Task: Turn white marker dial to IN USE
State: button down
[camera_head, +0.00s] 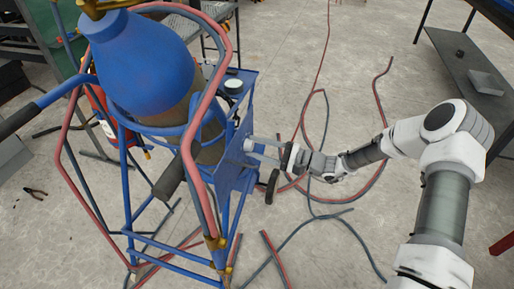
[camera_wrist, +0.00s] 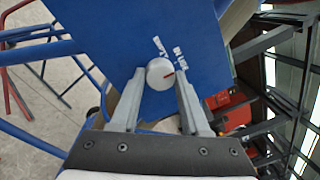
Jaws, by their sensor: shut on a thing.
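The white marker dial (camera_wrist: 158,74) sits on a blue panel (camera_wrist: 190,25) in the middle of the wrist view. White lettering that looks like IN USE (camera_wrist: 181,56) is above and right of the dial. Another white label (camera_wrist: 158,46) beside it is hard to read. My gripper (camera_wrist: 160,80) has one grey finger on each side of the dial, shut on it. In the head view my gripper (camera_head: 265,149) reaches the cart's blue panel from the right, and the dial is small there.
A blue gas cylinder (camera_head: 143,65) stands in the blue cart (camera_head: 228,205). Red and grey hoses (camera_head: 199,170) hang over the cart, and more hoses (camera_head: 325,215) lie on the floor. A dark table (camera_head: 465,70) stands at right. Pliers (camera_head: 36,192) lie at left.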

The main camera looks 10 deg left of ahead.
dwell(0.3)
jog(key=shift+c, duration=1.9)
grip_release()
jog(key=shift+d, duration=0.1)
jog(key=s+d+p, duration=0.3)
jog(key=d, duration=1.4)
jog(key=shift+f+p, duration=0.35)
jog(key=shift+f, duration=0.1)
